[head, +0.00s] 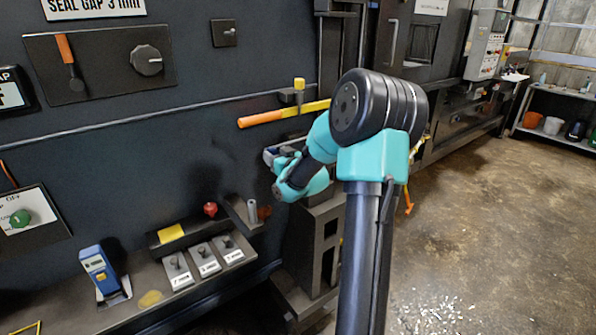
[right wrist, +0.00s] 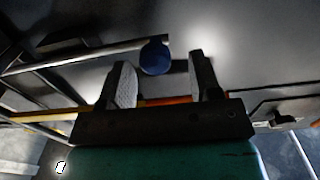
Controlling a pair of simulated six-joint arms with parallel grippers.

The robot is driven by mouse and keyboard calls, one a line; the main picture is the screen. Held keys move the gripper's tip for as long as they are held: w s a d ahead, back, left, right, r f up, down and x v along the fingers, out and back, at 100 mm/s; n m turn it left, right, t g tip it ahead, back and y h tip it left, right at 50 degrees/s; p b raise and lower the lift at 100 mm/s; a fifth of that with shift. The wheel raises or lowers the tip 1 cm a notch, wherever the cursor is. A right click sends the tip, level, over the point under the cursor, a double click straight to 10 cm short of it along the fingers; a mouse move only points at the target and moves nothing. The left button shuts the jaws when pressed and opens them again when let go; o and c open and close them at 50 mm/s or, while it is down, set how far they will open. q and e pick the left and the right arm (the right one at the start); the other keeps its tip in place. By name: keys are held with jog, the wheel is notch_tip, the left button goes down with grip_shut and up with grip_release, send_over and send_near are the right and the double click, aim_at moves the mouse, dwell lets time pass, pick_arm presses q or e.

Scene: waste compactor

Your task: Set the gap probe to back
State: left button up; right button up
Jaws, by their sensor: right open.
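My right gripper (head: 273,160) is in front of the dark machine wall, left of my right arm's wrist in the head view. In the right wrist view my right gripper (right wrist: 160,65) is open, its two fingers apart. A round blue knob (right wrist: 155,57) on the end of a grey rod shows between the fingertips, not gripped; whether it touches a finger I cannot tell. The head view does not show this knob. No label marks the gap probe, so I cannot tell which part it is. My left gripper is not in view.
A yellow-and-orange bar (head: 262,119) runs along the wall above my right gripper. Below it, a ledge holds a blue handheld device (head: 98,267), a red knob (head: 210,209) and small labelled switch plates (head: 204,259). A panel with an orange lever (head: 65,50) is upper left. Open floor lies right.

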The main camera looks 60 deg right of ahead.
jog(key=v, duration=1.5)
jog(key=shift+w+f, duration=0.1)
jog(key=w+a+f+m+g+y, duration=0.1)
jog(key=a+f+m+g, duration=0.25)
jog(key=f, duration=0.55)
jog(key=w+a+f+m+g+y, duration=0.1)
jog(key=a+f+m+g, duration=0.25)
jog(key=f, duration=0.55)
jog(key=w+a+f+m+g+y, duration=0.1)
jog(key=a+f+m+g, duration=0.3)
jog(key=f, duration=0.6)
jog(key=a+f+n+g+y, duration=0.1)
jog(key=a+f+n, duration=0.3)
jog(key=a, duration=0.6)
jog(key=s+a+f+n+g+y, duration=0.1)
jog(key=a+f+n+y, duration=0.3)
jog(key=a, duration=0.5)
jog(key=a+f+n+g+y, duration=0.2)
jog(key=a+f+n, duration=0.3)
jog(key=a, duration=0.5)
notch_tip(320, 180, down, 3)
jog(key=shift+s+a+r+n+g+y, duration=0.1)
jog(key=shift+s+a+n+g+y, duration=0.1)
jog(key=shift+a+n+g+y, duration=0.15)
